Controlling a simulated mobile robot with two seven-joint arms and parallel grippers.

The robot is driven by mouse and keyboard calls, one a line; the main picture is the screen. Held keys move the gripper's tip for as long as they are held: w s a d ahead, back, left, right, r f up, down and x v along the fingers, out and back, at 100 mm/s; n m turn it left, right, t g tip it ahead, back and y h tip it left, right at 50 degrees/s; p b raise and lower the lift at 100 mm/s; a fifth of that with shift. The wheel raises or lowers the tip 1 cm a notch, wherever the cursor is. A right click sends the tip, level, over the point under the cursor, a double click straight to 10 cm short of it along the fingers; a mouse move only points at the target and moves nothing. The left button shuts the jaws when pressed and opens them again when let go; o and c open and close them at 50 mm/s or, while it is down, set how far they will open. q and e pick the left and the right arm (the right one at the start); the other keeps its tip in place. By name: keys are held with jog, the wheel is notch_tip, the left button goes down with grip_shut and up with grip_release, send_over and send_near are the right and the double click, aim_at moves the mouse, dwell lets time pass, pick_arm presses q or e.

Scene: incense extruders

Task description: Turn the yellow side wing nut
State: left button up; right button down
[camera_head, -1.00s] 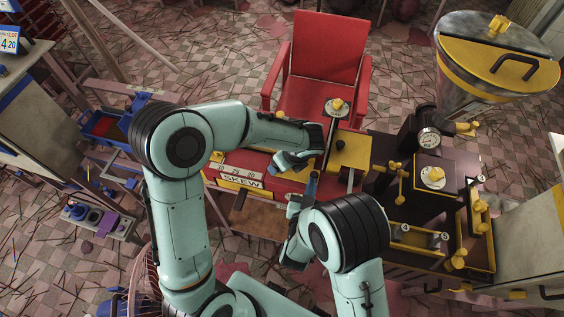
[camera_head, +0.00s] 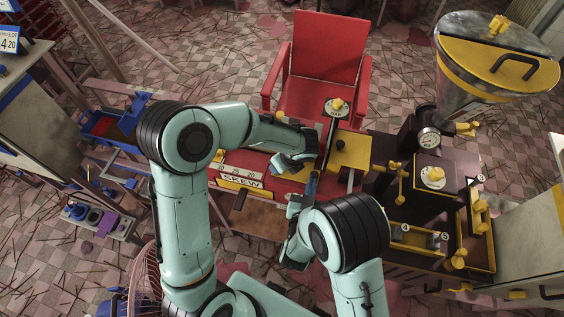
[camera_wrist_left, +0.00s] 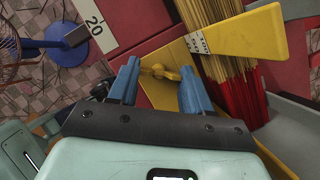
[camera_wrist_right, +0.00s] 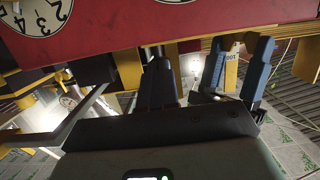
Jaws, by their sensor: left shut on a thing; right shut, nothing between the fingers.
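The yellow side wing nut (camera_wrist_left: 164,72) sits on a yellow plate on the red machine (camera_wrist_left: 122,20), between the blue fingertips of my left gripper (camera_wrist_left: 158,74) in the left wrist view. That gripper is closed on it. In the head view my left gripper (camera_head: 291,163) is at the machine front, right of the SKEW label (camera_head: 242,182), and its hand hides the wing nut. My right gripper (camera_head: 312,184) is shut and empty, just below and right of the left one. In the right wrist view it is under the red edge of a machine (camera_wrist_right: 110,40).
A red chair-like part (camera_head: 327,50) stands behind the machine. A dark machine with yellow knobs (camera_head: 433,177) is close on the right, with a metal hopper (camera_head: 460,80) behind it. A bundle of sticks (camera_wrist_left: 238,85) is beside the left fingers.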

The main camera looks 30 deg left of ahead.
pick_arm(q)
jog(key=shift+m, duration=0.4)
jog(key=m, duration=0.2)
jog(key=m+t, duration=0.1)
jog(key=shift+s+a+m+t+h, duration=0.1)
jog(key=shift+a+m+t+h, duration=0.05)
jog(key=shift+m+t+h, duration=0.2)
jog(key=m+h, duration=0.1)
jog(key=m, duration=0.3)
jog(key=shift+m+t+h, duration=0.35)
jog(key=o, duration=1.1)
jog(key=shift+c, duration=0.2)
jog(key=v, duration=1.2)
jog(key=shift+s, duration=0.1)
